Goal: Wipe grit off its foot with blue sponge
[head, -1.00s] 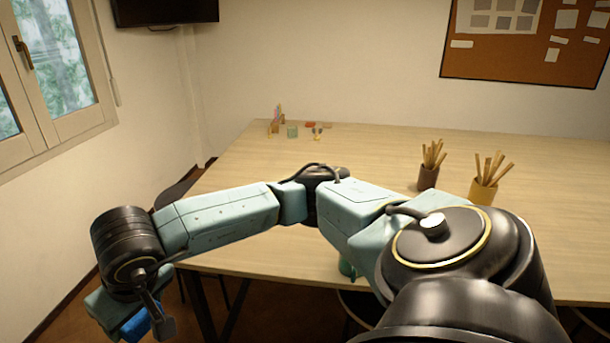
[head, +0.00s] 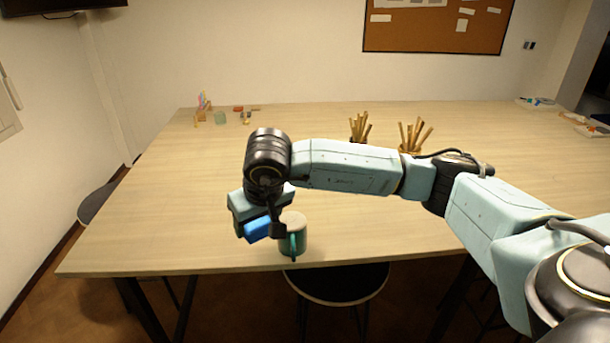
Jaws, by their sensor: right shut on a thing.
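My right gripper (head: 258,226) is shut on the blue sponge (head: 257,230), which shows between its fingers. A green mug (head: 296,243) with a pale top stands near the front edge of the table, just right of the sponge. One dark finger overlaps the mug's left side in the picture; I cannot tell whether the sponge or finger touches it. The mug's foot is not clearly visible. My left gripper is not in view.
The long wooden table (head: 160,215) is mostly clear. Two holders with wooden sticks (head: 415,137) stand behind my right forearm. Small items, including a greenish cup (head: 220,118), are at the far left. A stool (head: 338,284) stands below the front edge.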

